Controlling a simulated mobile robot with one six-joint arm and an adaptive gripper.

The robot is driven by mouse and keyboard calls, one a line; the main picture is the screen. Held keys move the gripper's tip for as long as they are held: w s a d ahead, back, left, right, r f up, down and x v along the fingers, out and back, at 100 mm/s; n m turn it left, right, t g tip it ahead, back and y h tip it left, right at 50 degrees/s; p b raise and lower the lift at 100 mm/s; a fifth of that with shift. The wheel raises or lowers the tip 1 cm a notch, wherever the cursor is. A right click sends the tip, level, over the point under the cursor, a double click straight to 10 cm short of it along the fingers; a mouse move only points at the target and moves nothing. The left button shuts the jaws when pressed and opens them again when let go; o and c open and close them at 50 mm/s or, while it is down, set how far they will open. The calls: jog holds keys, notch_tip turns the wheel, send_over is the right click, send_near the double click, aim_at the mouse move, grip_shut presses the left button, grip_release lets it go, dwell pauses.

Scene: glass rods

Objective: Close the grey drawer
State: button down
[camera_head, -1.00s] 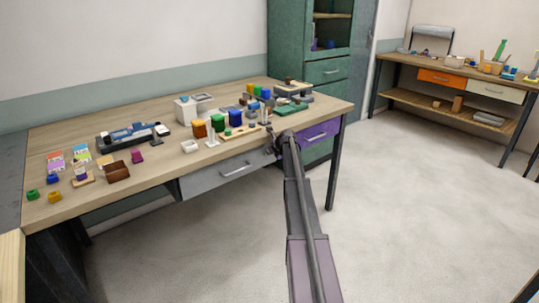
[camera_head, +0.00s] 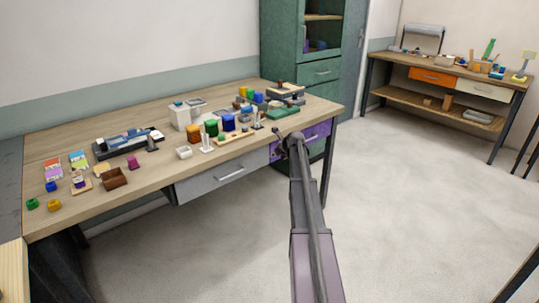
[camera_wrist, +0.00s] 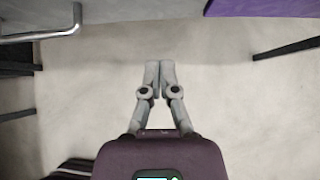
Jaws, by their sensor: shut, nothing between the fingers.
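The grey drawer (camera_head: 205,188) sits under the front edge of the wooden table, with a pale bar handle (camera_head: 230,174) on its front. I cannot tell clearly how far its front stands out. In the wrist view the handle (camera_wrist: 75,20) shows at the top left, below part of the grey drawer front (camera_wrist: 30,8). My gripper (camera_wrist: 158,65) is shut and empty, over bare floor and to the right of the handle, apart from it. In the head view my gripper (camera_head: 277,147) is small and partly hidden by my arm, near the drawer's right end.
A purple drawer (camera_head: 314,134) is right of the grey one; it also shows in the wrist view (camera_wrist: 250,6). Dark table legs (camera_head: 327,175) stand nearby. Several small items cover the tabletop (camera_head: 155,180). The floor (camera_head: 400,200) to the right is clear.

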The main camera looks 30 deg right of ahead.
jog(key=shift+p+v, duration=0.7)
jog(key=shift+v, duration=0.7)
jog(key=s+a+f+n+g, duration=0.1)
jog(key=s+a+n+g, duration=0.3)
jog(key=a, duration=0.6)
jog(key=s+a+f+n+t+y, duration=0.1)
jog(key=s+a+n, duration=0.2)
jog(key=a+n, duration=0.5)
jog(key=s+a+f+n+g, duration=0.2)
jog(key=s+a+n, duration=0.15)
jog(key=a, duration=0.75)
jog(key=s+a+f+n+g+h, duration=0.15)
jog(key=s+a+n+g, duration=0.25)
jog(key=s+a+n, duration=1.6)
notch_tip(320, 180, up, 15)
jog(key=s+d+p, duration=0.1)
jog(key=p, duration=1.4)
jog(key=shift+d+m, duration=0.35)
jog(key=shift+m, duration=0.1)
